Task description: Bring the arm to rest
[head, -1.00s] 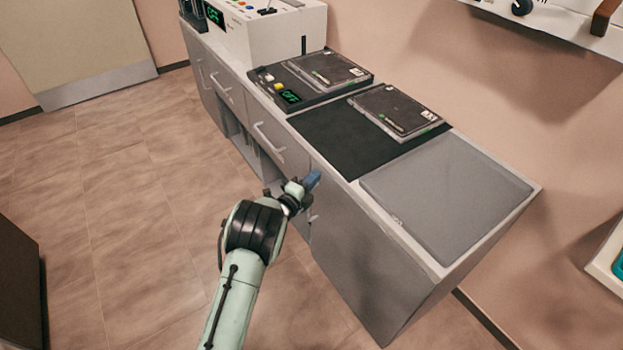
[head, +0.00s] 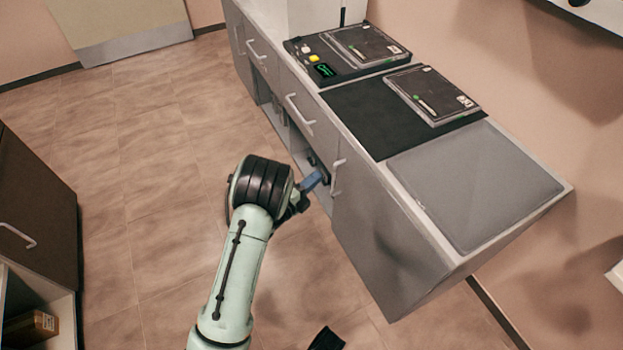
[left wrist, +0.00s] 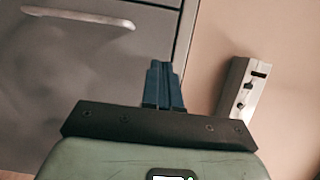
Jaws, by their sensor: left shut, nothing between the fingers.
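My left gripper (head: 314,181) is at the end of the pale green arm (head: 238,262), in front of the grey cabinet's (head: 375,235) front face. Its blue fingers are shut with nothing between them. They also show in the left wrist view (left wrist: 163,86), side by side and closed, with a grey cabinet front and its handle (left wrist: 80,17) behind. In the head view the arm's black joint hides part of the wrist. My right gripper does not show.
On the cabinet top lie a black mat (head: 375,115), a flat dark cassette (head: 432,94), another device with a green display (head: 325,70) and a grey panel (head: 475,185). A dark cabinet (head: 35,215) stands at the left. Tiled floor (head: 150,170) between is clear.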

